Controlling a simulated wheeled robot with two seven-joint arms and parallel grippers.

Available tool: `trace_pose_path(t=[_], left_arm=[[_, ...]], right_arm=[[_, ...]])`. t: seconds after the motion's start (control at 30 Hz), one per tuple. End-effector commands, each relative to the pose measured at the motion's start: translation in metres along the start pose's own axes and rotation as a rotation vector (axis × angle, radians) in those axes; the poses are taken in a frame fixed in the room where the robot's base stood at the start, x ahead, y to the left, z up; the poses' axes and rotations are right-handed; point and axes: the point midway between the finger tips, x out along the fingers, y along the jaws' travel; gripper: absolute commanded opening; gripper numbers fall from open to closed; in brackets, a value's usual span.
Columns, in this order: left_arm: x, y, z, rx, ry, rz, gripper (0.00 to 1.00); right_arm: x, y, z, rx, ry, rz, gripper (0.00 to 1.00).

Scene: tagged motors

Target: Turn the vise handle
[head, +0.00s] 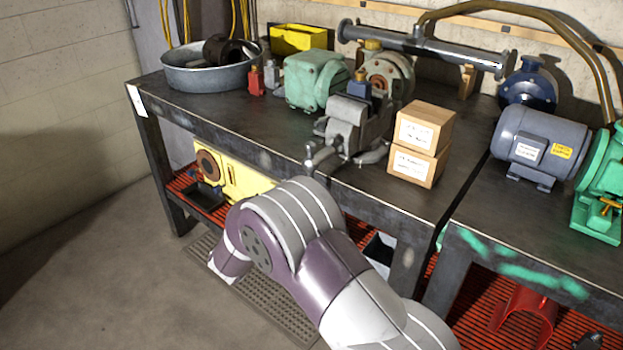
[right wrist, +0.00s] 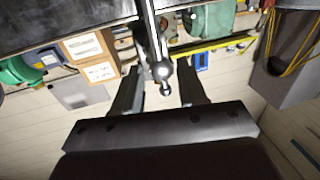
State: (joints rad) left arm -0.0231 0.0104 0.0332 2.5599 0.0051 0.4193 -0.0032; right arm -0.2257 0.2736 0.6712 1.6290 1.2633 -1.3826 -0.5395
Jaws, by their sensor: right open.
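The grey vise (head: 347,122) is mounted at the front edge of the dark workbench. Its handle (head: 320,157) sticks out in front of the bench edge. In the right wrist view the handle (right wrist: 154,38) is a metal bar with a ball end, coming down from the top between the two fingers. My right gripper (right wrist: 160,92) is open, with one finger on each side of the handle's ball end; I see gaps on both sides. In the head view my right arm comes in from the bottom and its gripper is hidden. My left gripper is not in view.
Two stacked cardboard boxes (head: 420,145) stand right of the vise. A green motor (head: 314,80) and a metal basin (head: 210,68) are to its left. A blue-grey motor (head: 540,145) is on the right bench. Floor at the left (head: 80,270) is clear.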

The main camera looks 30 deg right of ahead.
Motion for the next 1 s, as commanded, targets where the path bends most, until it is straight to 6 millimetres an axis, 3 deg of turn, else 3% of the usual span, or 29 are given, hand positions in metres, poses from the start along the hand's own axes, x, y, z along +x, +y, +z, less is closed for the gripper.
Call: trace_pose_path(t=[0.1,0.3,0.5,0.73,0.77,0.87,0.9,1.0], left_arm=[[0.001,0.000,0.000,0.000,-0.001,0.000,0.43],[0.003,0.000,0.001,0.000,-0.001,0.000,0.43],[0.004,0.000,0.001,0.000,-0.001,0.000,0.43],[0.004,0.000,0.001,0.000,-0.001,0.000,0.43],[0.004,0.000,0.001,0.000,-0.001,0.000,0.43],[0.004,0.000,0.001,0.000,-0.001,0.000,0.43],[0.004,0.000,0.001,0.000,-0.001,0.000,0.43],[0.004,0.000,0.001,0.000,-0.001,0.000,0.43]], right_arm=[[0.033,0.001,0.001,0.000,-0.002,0.004,0.41],[0.077,0.000,0.000,0.001,-0.001,0.000,0.41],[0.096,-0.001,0.000,0.001,-0.002,-0.004,0.41],[0.097,-0.001,0.000,0.001,-0.002,-0.004,0.41],[0.097,-0.001,0.000,0.001,-0.002,-0.004,0.38],[0.097,-0.001,0.000,0.001,-0.002,-0.005,0.05],[0.097,-0.001,0.000,0.001,-0.002,-0.005,0.00],[0.097,-0.001,-0.001,0.002,-0.001,-0.005,0.00]])
